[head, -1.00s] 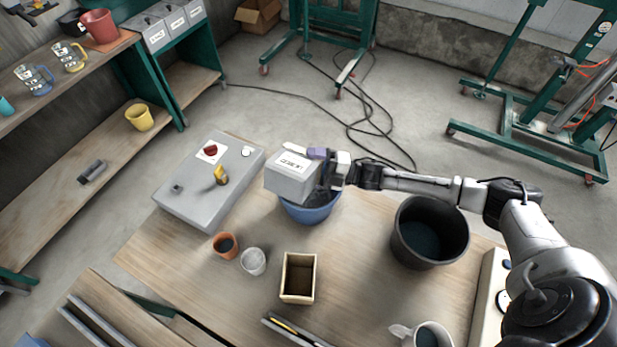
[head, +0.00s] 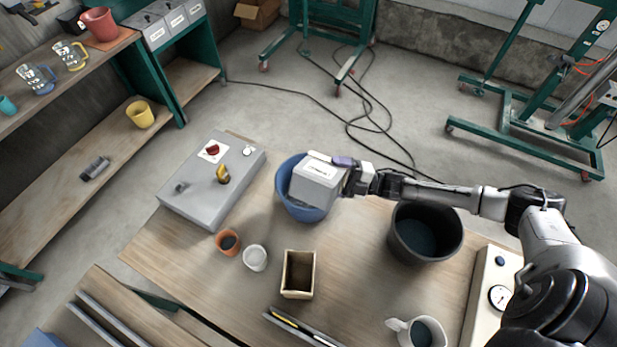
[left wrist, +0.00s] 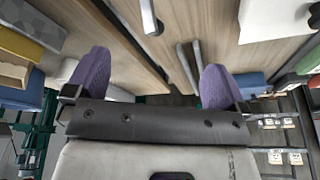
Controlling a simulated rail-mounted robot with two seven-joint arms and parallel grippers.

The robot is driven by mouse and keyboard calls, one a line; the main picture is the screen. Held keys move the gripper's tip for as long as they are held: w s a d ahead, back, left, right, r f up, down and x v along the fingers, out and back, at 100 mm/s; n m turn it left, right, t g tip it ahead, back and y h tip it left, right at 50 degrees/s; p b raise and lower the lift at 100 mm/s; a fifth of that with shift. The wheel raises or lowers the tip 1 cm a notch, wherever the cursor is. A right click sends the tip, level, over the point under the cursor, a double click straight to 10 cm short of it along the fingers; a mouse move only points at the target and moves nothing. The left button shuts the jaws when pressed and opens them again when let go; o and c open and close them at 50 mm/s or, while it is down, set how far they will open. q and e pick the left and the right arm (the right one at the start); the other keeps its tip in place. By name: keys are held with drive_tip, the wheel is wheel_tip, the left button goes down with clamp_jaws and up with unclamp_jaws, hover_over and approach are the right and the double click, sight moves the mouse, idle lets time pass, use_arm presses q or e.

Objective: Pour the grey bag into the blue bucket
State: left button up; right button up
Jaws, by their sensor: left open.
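The grey bag (head: 314,186), a boxy pack with a white label on top, is held over the mouth of the blue bucket (head: 286,181) in the head view. The bag is tilted and hides much of the bucket's right side and inside. My right gripper (head: 350,172), with a purple fingertip showing, is shut on the bag's right end. I cannot see any contents falling. My left gripper (left wrist: 153,82) shows only in the left wrist view, open and empty, with its two purple fingertips wide apart.
A black bucket (head: 427,232) stands on the table under my right arm. A grey control box (head: 205,190) is left of the blue bucket. An orange cup (head: 228,241), a white cup (head: 255,258), a wooden box (head: 299,274) and a jug (head: 420,333) stand nearer.

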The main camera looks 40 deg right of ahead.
sight(316, 169)
use_arm(q)
drive_tip(key=shift+a+f, duration=0.15)
drive_tip(key=shift+f, duration=0.05)
use_arm(e)
drive_tip(key=shift+w+d+m+t, duration=0.15)
drive_tip(key=shift+m+t, duration=0.15)
drive_tip(key=shift+m, duration=0.3)
use_arm(q)
drive_tip(key=shift+d, duration=0.2)
use_arm(e)
drive_tip(key=shift+d+f+m+t, duration=0.15)
drive_tip(key=shift+m+t, duration=0.15)
drive_tip(key=shift+m, duration=0.3)
use_arm(q)
drive_tip(key=shift+r, duration=0.35)
drive_tip(key=f+b, duration=0.2)
drive_tip(key=f, duration=0.1)
drive_tip(key=shift+a+b, duration=0.2)
drive_tip(key=shift+b, duration=0.15)
use_arm(e)
drive_tip(key=w+a+n, duration=0.2)
drive_tip(key=w, duration=0.1)
drive_tip(key=w+a+n+g, duration=0.1)
drive_tip(key=w, duration=0.1)
drive_tip(key=shift+a+n, duration=0.1)
drive_tip(key=shift+n, duration=0.2)
